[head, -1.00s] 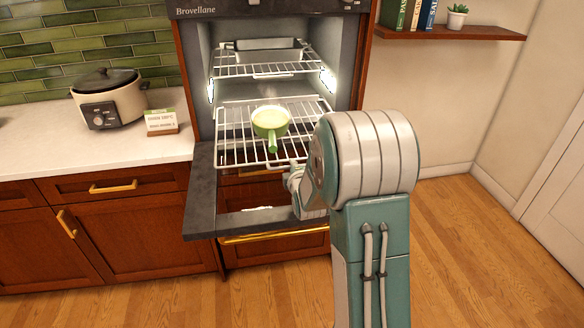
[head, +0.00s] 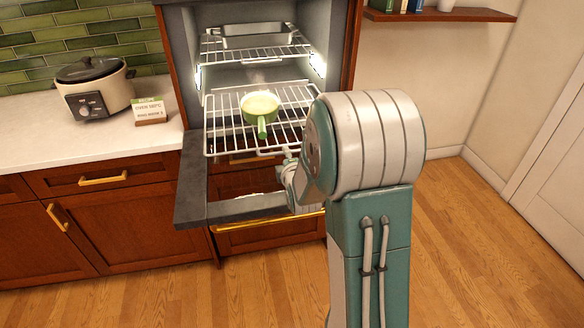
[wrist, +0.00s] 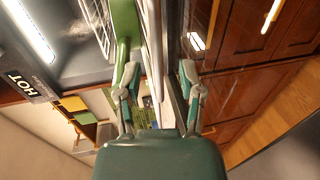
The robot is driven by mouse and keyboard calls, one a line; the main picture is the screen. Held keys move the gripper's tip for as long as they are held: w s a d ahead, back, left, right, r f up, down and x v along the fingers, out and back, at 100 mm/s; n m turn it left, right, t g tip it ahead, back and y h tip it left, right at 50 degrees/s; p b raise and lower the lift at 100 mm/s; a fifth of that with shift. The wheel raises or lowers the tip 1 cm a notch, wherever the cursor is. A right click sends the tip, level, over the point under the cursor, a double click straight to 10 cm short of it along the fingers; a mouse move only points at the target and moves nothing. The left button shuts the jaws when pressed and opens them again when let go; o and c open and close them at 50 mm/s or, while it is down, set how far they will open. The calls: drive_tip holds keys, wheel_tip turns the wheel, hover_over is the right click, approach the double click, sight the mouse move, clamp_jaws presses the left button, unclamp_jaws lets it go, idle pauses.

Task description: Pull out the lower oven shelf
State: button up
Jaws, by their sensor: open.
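The lower oven shelf (head: 218,139), a white wire rack, reaches forward over the opened oven door. A green pan (head: 258,109) with pale contents sits on it, its handle toward me. My gripper (head: 289,158) is at the shelf's front edge, right of the pan handle, and partly hidden by my arm. In the wrist view my gripper (wrist: 160,78) is open, its two fingers on either side of what looks like the pale shelf edge. Whether either finger touches it, I cannot tell. The green pan handle (wrist: 124,40) is beside the left finger.
The upper shelf (head: 250,53) holds a metal tray (head: 258,42). The dark oven door (head: 190,190) is folded down below the lower shelf. A slow cooker (head: 93,87) and a small sign (head: 150,110) stand on the left counter. The wooden floor on the right is clear.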

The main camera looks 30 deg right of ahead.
drive_tip(key=v, duration=0.8)
drive_tip(key=shift+s+d, duration=0.15)
drive_tip(key=shift+s, duration=0.2)
drive_tip(key=shift+a+r, duration=0.2)
drive_tip(key=shift+a, duration=0.1)
drive_tip(key=s+a+r+m+g+y, duration=0.2)
drive_tip(key=s+a+r+m+g, duration=0.2)
drive_tip(key=s+a+m, duration=0.3)
drive_tip(key=s+a+r+m+g+y, duration=0.2)
drive_tip(key=s+a+r+m+g, duration=0.2)
drive_tip(key=s, duration=1.1)
drive_tip(key=a+m+g, duration=0.1)
drive_tip(key=a+m, duration=0.2)
drive_tip(key=shift+s+a+m, duration=0.3)
drive_tip(key=shift+s+m, duration=0.1)
